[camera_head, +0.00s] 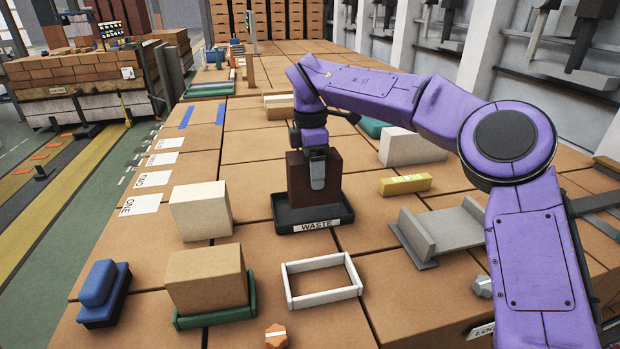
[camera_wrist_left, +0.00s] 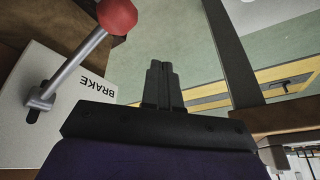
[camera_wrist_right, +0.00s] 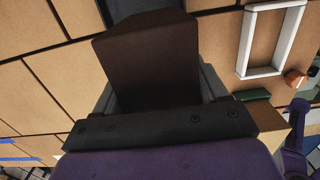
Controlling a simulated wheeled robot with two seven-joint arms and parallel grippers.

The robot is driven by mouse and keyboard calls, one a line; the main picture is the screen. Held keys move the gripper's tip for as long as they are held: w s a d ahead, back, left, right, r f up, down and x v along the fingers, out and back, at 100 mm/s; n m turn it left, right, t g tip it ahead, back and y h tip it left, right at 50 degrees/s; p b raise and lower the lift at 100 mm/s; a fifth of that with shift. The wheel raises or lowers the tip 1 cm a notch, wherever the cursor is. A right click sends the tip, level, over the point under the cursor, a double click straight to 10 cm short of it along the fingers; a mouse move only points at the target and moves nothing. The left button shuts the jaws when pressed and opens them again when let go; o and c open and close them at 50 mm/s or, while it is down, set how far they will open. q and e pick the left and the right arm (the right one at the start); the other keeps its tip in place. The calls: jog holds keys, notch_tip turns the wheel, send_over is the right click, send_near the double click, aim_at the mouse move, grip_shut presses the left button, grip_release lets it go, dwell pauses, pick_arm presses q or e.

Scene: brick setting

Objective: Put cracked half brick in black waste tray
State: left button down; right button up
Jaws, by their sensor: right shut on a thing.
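A dark brown brick (camera_head: 299,184), which I take as the cracked half brick, stands upright in or just over the black waste tray (camera_head: 345,214); I see no crack. The tray has a white WASTE label on its front. My right gripper (camera_head: 318,172) comes from above and is shut on the brick. In the right wrist view the brick (camera_wrist_right: 150,60) fills the space between the fingers, with the tray partly hidden behind it. Whether the brick touches the tray floor is hidden. My left gripper (camera_wrist_left: 162,85) is shut and empty, away from the tray.
A cream block (camera_head: 200,211) and a tan block (camera_head: 206,281) on a green tray stand left of the tray. A white frame (camera_head: 321,280) lies in front. A yellow bar (camera_head: 405,185) and grey channel (camera_head: 440,232) lie right. A red-knobbed brake lever (camera_wrist_left: 117,17) is near my left gripper.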

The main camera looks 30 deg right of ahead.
aim_at(309, 181)
jog(key=shift+w+f, duration=0.7)
jog(key=shift+w+f+b, duration=0.15)
jog(key=shift+f+b, duration=0.25)
jog(key=shift+f, duration=0.55)
jog(key=shift+w+f+b, duration=0.15)
jog(key=shift+f+b, duration=0.2)
jog(key=shift+f, duration=0.6)
jog(key=shift+f, duration=0.15)
jog(key=o, duration=1.7)
jog(key=shift+s, duration=0.1)
jog(key=shift+r, duration=0.45)
jog(key=r, duration=1.1)
jog(key=shift+a+r, duration=0.25)
jog(key=shift+a, duration=0.05)
